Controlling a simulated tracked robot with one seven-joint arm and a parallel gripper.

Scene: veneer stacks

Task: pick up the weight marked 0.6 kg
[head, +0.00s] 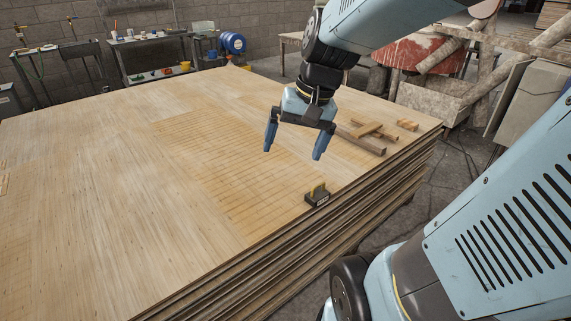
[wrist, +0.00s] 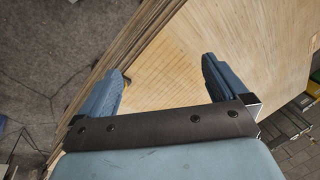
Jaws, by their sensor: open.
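A small dark block with a yellow handle and a pale label (head: 317,197) sits near the front right edge of the top veneer sheet in the head view. It looks like the weight, but its marking is too small to read. My gripper (head: 292,153) is open and empty above the stack, up and to the left of the block in the picture. In the wrist view my gripper (wrist: 162,66) shows its two blue fingers spread wide, with bare veneer between them. I cannot make out the block clearly there; the left finger may hide it.
The veneer stack (head: 130,150) has a wide clear top. Several wooden pieces (head: 366,131) lie on it at the right, behind my gripper. The stack's layered edge drops to the floor. A workbench (head: 150,50) and a blue drum (head: 232,43) stand at the back.

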